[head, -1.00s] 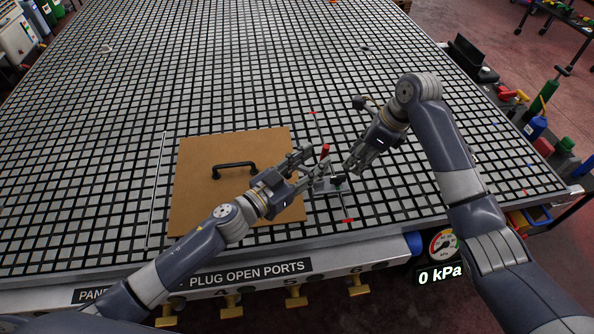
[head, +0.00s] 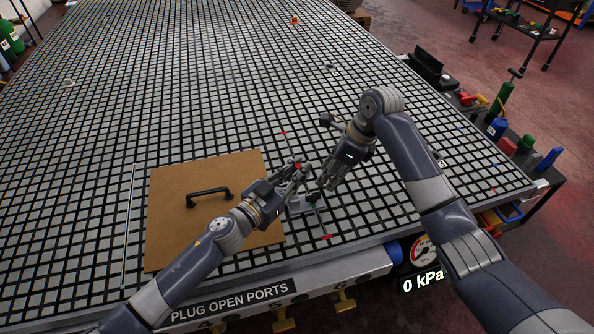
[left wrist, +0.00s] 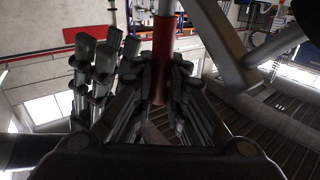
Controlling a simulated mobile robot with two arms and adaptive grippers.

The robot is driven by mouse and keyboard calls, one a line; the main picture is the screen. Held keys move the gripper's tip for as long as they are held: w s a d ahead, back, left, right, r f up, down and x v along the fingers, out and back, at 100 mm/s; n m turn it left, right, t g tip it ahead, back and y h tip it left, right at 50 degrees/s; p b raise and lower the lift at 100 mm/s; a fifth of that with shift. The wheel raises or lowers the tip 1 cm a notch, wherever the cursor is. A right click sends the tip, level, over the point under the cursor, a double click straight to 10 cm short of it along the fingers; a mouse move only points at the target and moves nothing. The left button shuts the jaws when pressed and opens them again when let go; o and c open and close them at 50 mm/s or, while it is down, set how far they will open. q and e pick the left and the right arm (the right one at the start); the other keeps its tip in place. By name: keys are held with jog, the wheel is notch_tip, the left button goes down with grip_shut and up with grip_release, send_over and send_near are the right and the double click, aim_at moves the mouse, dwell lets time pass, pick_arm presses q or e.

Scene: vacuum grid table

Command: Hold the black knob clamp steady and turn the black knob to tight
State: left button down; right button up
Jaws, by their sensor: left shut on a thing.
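The clamp's metal base (head: 299,206) sits on the grid table just right of the brown board. Its upright red handle shows at the top in the head view (head: 298,166) and between the fingers in the left wrist view (left wrist: 162,62). The black knob (head: 312,197) is low on the clamp's right side. My left gripper (head: 294,176) is shut on the red handle and hides part of the clamp. My right gripper (head: 328,184) points down just above and right of the black knob; its finger gap and any contact are unclear.
The brown board (head: 165,215) with its black handle (head: 208,197) lies to the left. Thin rods with red tips (head: 326,237) lie near the clamp. The table's front edge, with a gauge (head: 424,250) reading 0 kPa, is close. The table beyond is mostly clear.

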jog(key=shift+w, duration=0.4)
jog(key=shift+c, duration=0.4)
jog(key=w+d+r+n+t+h, duration=0.25)
jog(key=w+r+n+t, duration=0.3)
jog(key=w, duration=0.45)
jog(key=w+d+r+n+t+h, duration=0.1)
jog(key=w+d+r+n+t, duration=0.2)
jog(key=w+r+n+t, duration=0.45)
jog(key=w+a+r+n+t+y, duration=0.2)
jog(key=a+r+n+y, duration=0.2)
jog(key=r+n, duration=0.55)
jog(key=w+a+r+n+t+y, duration=0.2)
jog(key=a+r+n+y, duration=0.25)
jog(key=n, duration=0.95)
jog(key=s+a+f+n+g+y, duration=0.2)
jog(key=s+a+n+g+y, duration=0.35)
jog(key=n, duration=0.75)
jog(key=n+g+h, duration=1)
jog(key=n+g, duration=0.4)
jog(key=n, duration=1.6)
send_near(314, 194)
jog(key=shift+m, duration=0.25)
jog(key=x, duration=0.8)
jog(key=shift+a+f, duration=0.15)
jog(key=shift+f, duration=0.25)
